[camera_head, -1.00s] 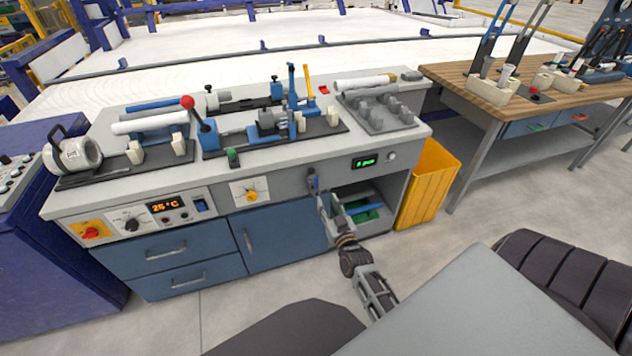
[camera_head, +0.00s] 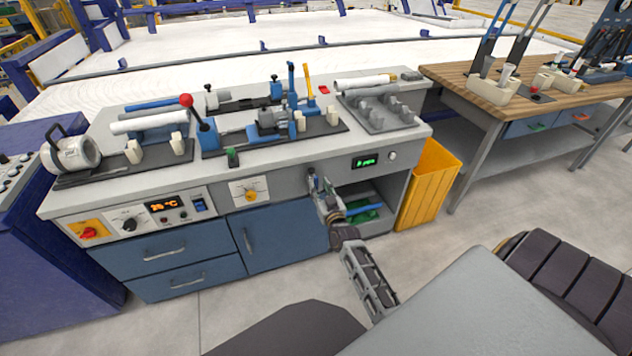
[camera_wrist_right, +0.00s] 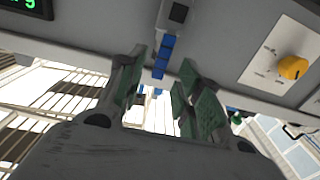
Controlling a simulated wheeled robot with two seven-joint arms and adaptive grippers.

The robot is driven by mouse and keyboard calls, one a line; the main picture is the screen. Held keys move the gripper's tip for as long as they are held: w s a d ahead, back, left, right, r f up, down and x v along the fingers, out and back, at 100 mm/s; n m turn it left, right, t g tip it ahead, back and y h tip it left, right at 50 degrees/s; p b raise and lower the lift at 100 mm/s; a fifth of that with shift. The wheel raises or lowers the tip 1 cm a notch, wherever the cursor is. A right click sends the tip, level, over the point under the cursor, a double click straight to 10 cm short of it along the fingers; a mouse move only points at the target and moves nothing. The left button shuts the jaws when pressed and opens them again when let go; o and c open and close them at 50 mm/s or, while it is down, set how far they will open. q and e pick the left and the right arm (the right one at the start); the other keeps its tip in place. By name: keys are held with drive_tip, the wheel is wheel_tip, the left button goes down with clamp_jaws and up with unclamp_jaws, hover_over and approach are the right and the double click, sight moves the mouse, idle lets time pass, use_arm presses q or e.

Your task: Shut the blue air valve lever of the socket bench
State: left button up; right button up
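The blue air valve lever (camera_wrist_right: 163,56) hangs from a dark square fitting (camera_wrist_right: 176,14) on the front panel of the socket bench (camera_head: 290,190). In the right wrist view it appears in the gap between my right gripper's green-padded fingers (camera_wrist_right: 162,74), with space on both sides. The fingers are open and hold nothing. In the head view my right gripper (camera_head: 322,192) is up at the bench front, below the panel's top edge, and largely covers the lever. How deep the lever sits between the fingers is hard to tell. My left gripper is not in view.
A yellow-orange knob (camera_head: 250,194) and a green display (camera_head: 364,162) flank the lever on the panel. Below is an open compartment with a green tray (camera_head: 366,214). A yellow bin (camera_head: 428,185) stands right of the bench. Fixtures and pipes crowd the bench top.

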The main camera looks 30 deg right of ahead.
sight(317, 181)
drive_tip(key=shift+x, duration=1.7)
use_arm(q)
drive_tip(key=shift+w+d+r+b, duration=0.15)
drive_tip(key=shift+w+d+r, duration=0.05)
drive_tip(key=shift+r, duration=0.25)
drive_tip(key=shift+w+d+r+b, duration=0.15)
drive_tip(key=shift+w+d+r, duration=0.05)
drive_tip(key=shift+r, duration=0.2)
use_arm(e)
drive_tip(key=shift+w+d, duration=0.15)
drive_tip(key=shift+w, duration=0.3)
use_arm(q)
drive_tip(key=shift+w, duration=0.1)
use_arm(e)
drive_tip(key=shift+c, duration=0.4)
clamp_jaws()
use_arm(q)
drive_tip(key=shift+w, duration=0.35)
